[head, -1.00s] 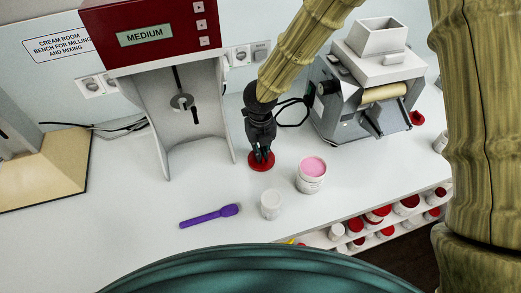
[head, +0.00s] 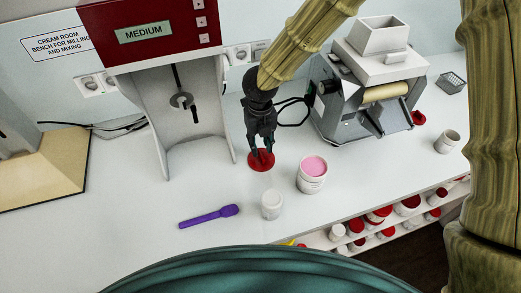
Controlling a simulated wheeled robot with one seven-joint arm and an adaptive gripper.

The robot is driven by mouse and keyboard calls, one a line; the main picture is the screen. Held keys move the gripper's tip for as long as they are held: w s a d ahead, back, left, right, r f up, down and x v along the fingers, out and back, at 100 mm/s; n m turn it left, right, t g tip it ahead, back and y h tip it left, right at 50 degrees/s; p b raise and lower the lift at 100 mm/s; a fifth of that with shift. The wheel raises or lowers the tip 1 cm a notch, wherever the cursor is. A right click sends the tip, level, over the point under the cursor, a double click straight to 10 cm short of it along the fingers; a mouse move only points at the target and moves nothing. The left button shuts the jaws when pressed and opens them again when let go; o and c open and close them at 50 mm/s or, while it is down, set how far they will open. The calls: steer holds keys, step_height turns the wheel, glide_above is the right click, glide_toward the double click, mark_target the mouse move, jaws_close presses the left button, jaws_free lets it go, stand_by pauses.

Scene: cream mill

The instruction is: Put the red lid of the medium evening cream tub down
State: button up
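The red lid (head: 261,162) lies flat on the white bench, between the mixing machine and the open tub of pink cream (head: 312,172). My gripper (head: 262,152) points down just above the lid, with its fingers spread apart over the lid's middle. It looks open, and I see nothing held between the fingers. The tub stands upright without a lid, to the right of and a little nearer than the red lid.
A small white jar (head: 271,206) and a purple spatula (head: 209,216) lie nearer the front edge. The mixing machine (head: 190,110) stands left and a roller mill (head: 368,90) right. Shelved tubs (head: 375,218) sit below.

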mark_target(261, 152)
step_height(261, 152, up, 9)
steer(key=b, duration=0.1)
steer(key=shift+f, duration=0.2)
